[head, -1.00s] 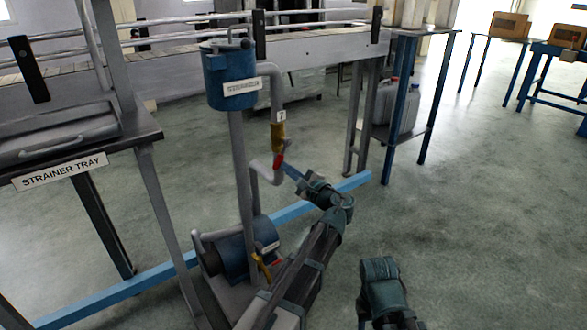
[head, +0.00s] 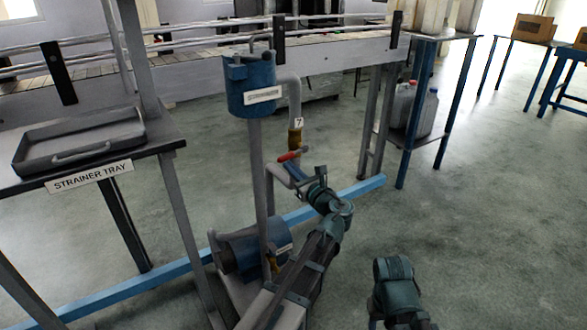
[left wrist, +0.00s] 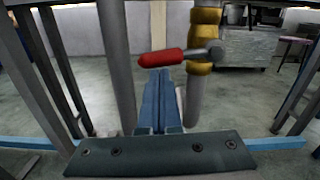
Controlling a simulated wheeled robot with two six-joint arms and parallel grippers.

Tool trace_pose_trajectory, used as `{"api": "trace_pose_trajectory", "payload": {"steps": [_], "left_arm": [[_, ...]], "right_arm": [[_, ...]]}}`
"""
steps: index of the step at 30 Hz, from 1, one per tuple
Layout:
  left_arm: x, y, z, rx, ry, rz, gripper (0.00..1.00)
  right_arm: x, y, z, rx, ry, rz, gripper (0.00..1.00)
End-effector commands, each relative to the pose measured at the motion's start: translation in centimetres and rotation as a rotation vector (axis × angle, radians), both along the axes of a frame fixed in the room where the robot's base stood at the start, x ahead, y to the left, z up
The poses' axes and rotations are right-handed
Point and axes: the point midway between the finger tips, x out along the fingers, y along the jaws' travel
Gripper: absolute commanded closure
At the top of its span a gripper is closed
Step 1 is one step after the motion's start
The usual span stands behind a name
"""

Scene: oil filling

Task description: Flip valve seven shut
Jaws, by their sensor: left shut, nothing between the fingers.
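Valve seven (head: 295,138) has a brass body on a grey pipe below the blue strainer pot, with the tag 7 (head: 299,123) above it. Its red handle (head: 290,156) lies about level, across the pipe. In the left wrist view the handle (left wrist: 161,58) points left from the brass body (left wrist: 203,40). My left gripper (head: 290,172) is shut and empty, just below the handle. In the left wrist view its blue fingertips (left wrist: 158,76) end right under the red grip; I cannot tell whether they touch. Part of my right arm shows at the lower right, its gripper not seen.
The strainer pot (head: 250,85) is above left of the valve. A blue pump (head: 250,250) stands below. The strainer tray (head: 80,142) sits on a stand at left. A blue floor beam (head: 355,190) runs behind my left arm. Open floor lies to the right.

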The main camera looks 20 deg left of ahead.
Motion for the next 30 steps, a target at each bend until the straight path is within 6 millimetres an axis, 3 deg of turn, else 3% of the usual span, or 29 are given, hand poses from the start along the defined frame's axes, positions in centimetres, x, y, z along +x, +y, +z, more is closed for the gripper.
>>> {"api": "trace_pose_trajectory", "payload": {"steps": [12, 30], "left_arm": [[-0.27, 0.22, 0.88, 0.001, -0.002, 0.0, 1.0], [-0.29, 0.26, 0.57, 0.0, -0.003, 0.001, 1.0]], "right_arm": [[0.0, 0.0, 0.83, 0.0, 0.0, 0.002, 0.5], [0.0, 0.0, 0.53, 0.0, 0.0, 0.002, 0.5]]}}
